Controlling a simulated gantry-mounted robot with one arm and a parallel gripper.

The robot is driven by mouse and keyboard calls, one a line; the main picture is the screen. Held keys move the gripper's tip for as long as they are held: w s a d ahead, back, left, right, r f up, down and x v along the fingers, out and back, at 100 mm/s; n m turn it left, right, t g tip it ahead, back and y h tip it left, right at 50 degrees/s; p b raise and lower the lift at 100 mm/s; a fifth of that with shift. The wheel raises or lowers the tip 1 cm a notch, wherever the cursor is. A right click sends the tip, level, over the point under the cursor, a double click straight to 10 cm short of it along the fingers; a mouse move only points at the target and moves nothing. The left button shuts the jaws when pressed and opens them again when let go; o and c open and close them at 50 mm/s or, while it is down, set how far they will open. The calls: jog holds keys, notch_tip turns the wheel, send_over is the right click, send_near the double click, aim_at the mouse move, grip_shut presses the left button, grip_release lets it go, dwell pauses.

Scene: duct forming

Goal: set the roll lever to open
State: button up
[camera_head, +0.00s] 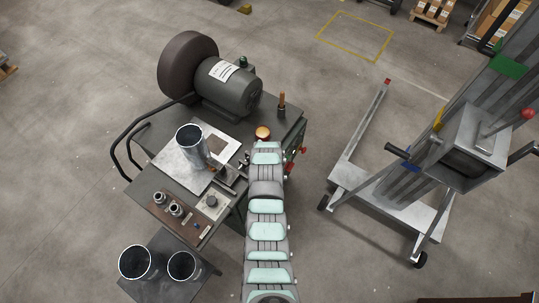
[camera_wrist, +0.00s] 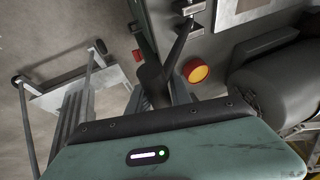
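No part in view is clearly marked as the roll lever. An upright copper-coloured handle (camera_head: 281,103) stands on the bench behind my arm. Small red-tipped controls (camera_head: 303,150) sit on the bench's right side, and a red tip (camera_wrist: 137,55) shows in the wrist view. My gripper (camera_wrist: 160,40) shows as dark prongs above its green housing, over the bench edge. It is mostly hidden under my arm in the head view. Whether the prongs touch or hold anything is unclear.
A metal duct (camera_head: 191,147) stands on a sheet. A grey motor (camera_head: 229,87) is behind. A lift (camera_head: 400,200) stands right, across open floor.

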grip_shut()
dwell(1.0)
